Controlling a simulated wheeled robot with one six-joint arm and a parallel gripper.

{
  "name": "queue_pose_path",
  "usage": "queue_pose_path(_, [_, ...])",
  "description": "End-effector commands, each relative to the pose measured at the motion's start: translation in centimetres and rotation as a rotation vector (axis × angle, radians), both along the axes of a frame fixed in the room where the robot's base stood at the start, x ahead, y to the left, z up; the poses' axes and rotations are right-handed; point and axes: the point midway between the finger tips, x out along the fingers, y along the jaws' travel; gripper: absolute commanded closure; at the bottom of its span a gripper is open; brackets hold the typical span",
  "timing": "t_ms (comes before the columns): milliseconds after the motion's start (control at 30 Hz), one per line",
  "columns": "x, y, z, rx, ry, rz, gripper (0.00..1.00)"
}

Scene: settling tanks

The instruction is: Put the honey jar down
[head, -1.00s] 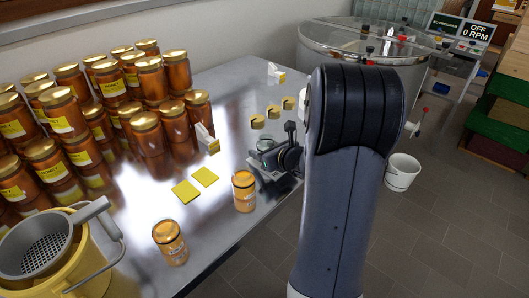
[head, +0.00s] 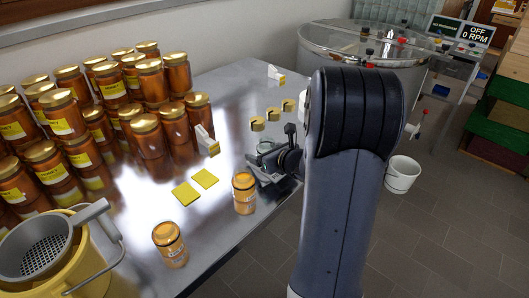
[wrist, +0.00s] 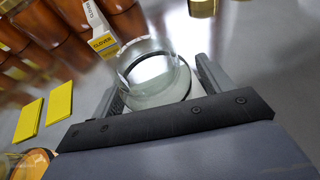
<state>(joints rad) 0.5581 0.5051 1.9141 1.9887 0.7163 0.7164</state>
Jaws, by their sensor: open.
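A clear glass jar (wrist: 155,75) without a lid stands between the two fingers of my gripper (wrist: 158,92) in the wrist view. It looks empty or pale inside, with no amber honey showing. The fingers lie on either side of it and my gripper is open. In the head view the jar (head: 266,148) is small and partly hidden by my gripper (head: 268,160), low at the right part of the steel table (head: 225,225). I cannot tell how closely the jar's base meets the table.
Two orange jars (head: 244,193) (head: 170,244) stand near the front edge. Several lidded honey jars (head: 150,135) are stacked at left. Gold lids (head: 257,124), yellow labels (head: 186,193) and a clover box (head: 207,140) lie around. A yellow bucket with strainer (head: 85,262) is front left.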

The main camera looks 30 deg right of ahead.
Motion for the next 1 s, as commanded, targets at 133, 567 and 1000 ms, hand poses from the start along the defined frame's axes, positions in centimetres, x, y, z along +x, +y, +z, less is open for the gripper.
queue_pose_path(133, [-1.8, -0.4, 1.1, 0.0, -0.002, -0.003, 0.25])
queue_pose_path(567, [-9.6, -1.6, 4.4, -0.001, -0.001, -0.004, 0.25])
queue_pose_path(1000, [-11.0, -1.7, 4.8, 0.0, 0.0, 0.0, 0.25])
